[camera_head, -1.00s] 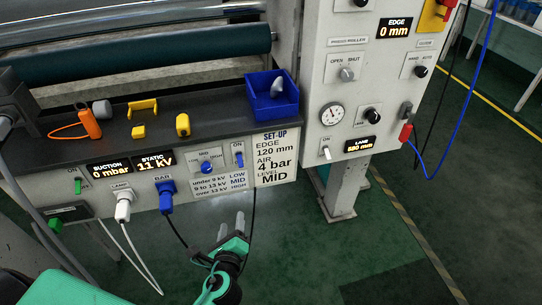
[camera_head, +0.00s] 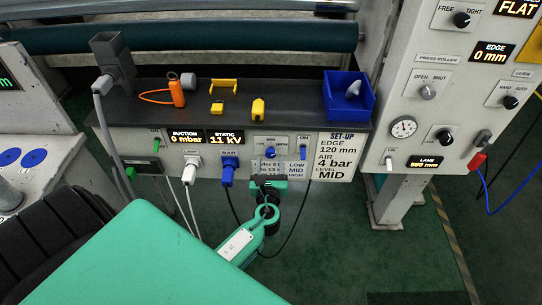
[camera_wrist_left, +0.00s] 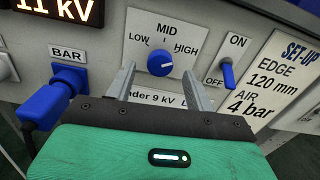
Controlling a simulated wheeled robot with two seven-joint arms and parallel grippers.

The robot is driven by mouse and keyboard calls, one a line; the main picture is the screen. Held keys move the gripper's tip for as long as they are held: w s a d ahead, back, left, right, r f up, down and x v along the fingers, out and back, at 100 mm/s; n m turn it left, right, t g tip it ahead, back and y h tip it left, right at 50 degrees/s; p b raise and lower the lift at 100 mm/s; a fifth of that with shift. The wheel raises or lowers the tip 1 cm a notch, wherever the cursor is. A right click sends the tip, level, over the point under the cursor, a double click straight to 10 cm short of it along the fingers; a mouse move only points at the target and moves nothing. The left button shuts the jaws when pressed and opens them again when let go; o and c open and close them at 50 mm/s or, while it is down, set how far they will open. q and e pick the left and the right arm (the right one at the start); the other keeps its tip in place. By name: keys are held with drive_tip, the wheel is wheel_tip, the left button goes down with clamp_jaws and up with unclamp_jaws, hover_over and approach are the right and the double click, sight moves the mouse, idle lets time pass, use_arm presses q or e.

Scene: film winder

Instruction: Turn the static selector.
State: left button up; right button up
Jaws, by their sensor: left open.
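The static selector is a blue round knob (camera_wrist_left: 160,62) on a white plate marked LOW, MID and HIGH; it also shows small in the head view (camera_head: 270,154). I cannot tell clearly where its mark points. My left gripper (camera_wrist_left: 158,77) is open, with one finger on each side just below the knob and nothing between them. In the head view the left gripper (camera_head: 268,179) is in front of the panel, covering part of the level notice. The static display (camera_head: 224,137) reads 11 kV. My right gripper is not in view.
A blue ON/OFF switch (camera_wrist_left: 227,74) is right of the knob, and the blue BAR plug (camera_wrist_left: 51,104) is left. The set-up card (camera_head: 336,158) reads LEVEL MID. Cables hang below the panel. A blue bin (camera_head: 348,101) and yellow parts are on the shelf above.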

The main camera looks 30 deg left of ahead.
sight(271, 155)
use_arm(q)
drive_tip(key=shift+x, duration=1.75)
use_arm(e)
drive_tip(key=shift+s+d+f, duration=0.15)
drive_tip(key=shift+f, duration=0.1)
use_arm(q)
drive_tip(key=c, duration=1)
